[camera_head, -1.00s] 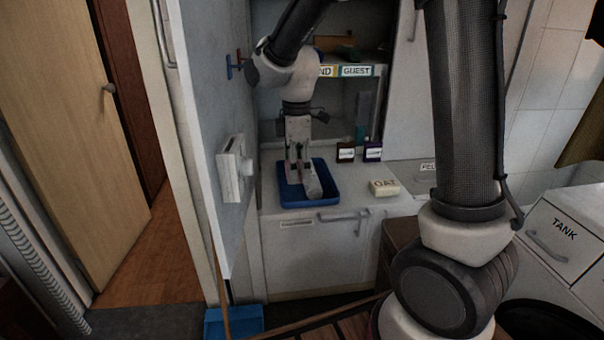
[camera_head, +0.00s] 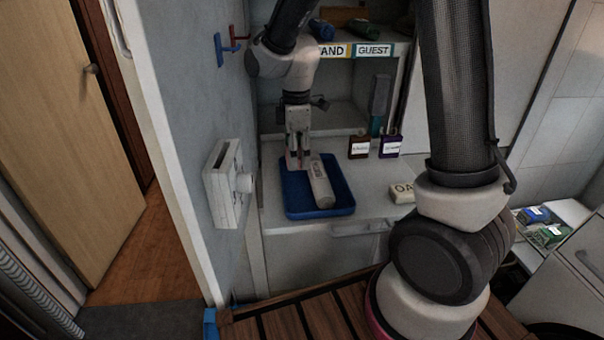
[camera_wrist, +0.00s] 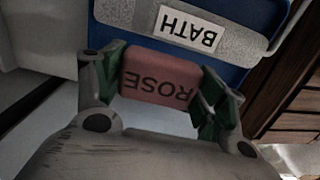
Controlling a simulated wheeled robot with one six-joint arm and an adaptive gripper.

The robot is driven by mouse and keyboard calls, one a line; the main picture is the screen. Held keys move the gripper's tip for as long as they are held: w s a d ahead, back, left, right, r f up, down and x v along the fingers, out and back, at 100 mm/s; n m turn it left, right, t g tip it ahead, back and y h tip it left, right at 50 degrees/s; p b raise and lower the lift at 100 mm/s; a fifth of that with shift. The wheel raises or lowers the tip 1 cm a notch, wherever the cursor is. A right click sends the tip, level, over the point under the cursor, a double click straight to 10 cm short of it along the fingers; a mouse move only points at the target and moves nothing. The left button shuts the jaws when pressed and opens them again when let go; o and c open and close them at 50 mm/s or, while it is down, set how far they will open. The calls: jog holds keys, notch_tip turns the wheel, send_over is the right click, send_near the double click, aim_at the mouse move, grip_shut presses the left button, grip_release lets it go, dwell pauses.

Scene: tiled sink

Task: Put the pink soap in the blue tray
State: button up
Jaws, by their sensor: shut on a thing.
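The pink soap (camera_wrist: 158,77), a block marked ROSE, is held between the green-padded fingers of my gripper (camera_wrist: 163,80) in the wrist view. In the head view my gripper (camera_head: 297,164) points down at the back left part of the blue tray (camera_head: 338,212), with a bit of pink at its tips. The blue tray also shows in the wrist view (camera_wrist: 232,73), just beyond the soap. A grey roll (camera_head: 322,184) marked BATH (camera_wrist: 130,15) lies in the tray, right of my gripper. I cannot tell whether the soap touches the tray.
A cream soap block (camera_head: 402,191) lies on the counter right of the tray. A brown box (camera_head: 358,147) and a purple box (camera_head: 389,146) stand behind. A grey wall panel with a white dial box (camera_head: 226,184) is close on the left. A shelf (camera_head: 350,50) is above.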

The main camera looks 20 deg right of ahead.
aim_at(297, 181)
jog(key=shift+f, duration=3)
jog(key=o, duration=1.2)
jog(key=shift+f, duration=0.1)
